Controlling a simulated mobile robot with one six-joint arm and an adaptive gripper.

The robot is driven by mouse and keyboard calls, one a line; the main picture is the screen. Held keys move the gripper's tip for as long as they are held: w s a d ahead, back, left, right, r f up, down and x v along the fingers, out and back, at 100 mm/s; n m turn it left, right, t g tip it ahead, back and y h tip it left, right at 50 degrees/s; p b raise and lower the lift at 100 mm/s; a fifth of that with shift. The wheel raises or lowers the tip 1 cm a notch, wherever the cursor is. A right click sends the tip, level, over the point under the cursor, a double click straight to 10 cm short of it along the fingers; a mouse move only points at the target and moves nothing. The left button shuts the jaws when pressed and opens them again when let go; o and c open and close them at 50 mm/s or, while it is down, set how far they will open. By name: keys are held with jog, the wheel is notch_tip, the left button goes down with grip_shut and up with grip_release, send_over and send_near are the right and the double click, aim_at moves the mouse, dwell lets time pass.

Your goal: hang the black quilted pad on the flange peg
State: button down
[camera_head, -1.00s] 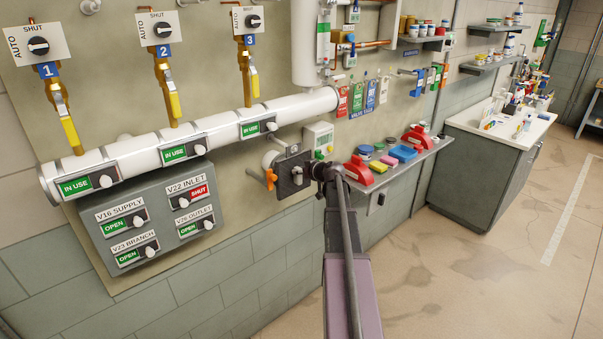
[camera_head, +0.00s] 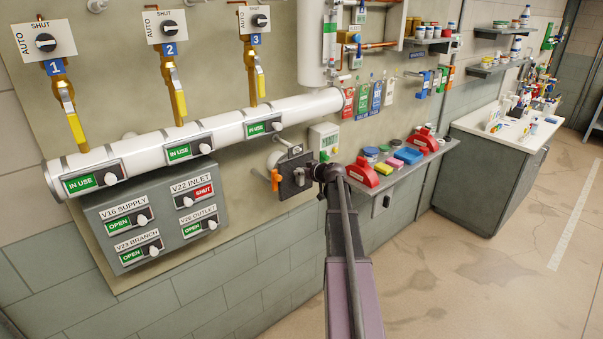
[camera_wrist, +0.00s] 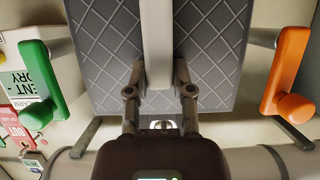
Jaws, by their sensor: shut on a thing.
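The black quilted pad (camera_head: 298,179) is a dark square in front of the wall, left of my gripper (camera_head: 318,174) in the head view. In the wrist view the pad (camera_wrist: 108,50) fills the upper middle, dark grey with diamond stitching. A pale bar (camera_wrist: 157,45) runs down its middle. My gripper (camera_wrist: 160,90) is shut on the pad, its fingers either side of the bar's lower end. The flange peg cannot be made out, so I cannot tell whether the pad is on it. An orange handle (camera_head: 276,180) shows just left of the pad.
In the wrist view a green handle (camera_wrist: 38,85) and the orange handle (camera_wrist: 288,80) flank the pad closely. The white pipe (camera_head: 230,132) runs above it. Open floor lies below right.

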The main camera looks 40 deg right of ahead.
jog(key=shift+c, duration=2)
grip_release()
jog(key=shift+r, duration=0.1)
jog(key=s+d+r+p, duration=0.1)
jog(key=s+p, duration=0.1)
jog(key=s, duration=1.2)
jog(key=shift+r, duration=0.25)
jog(key=shift+w+a, duration=0.1)
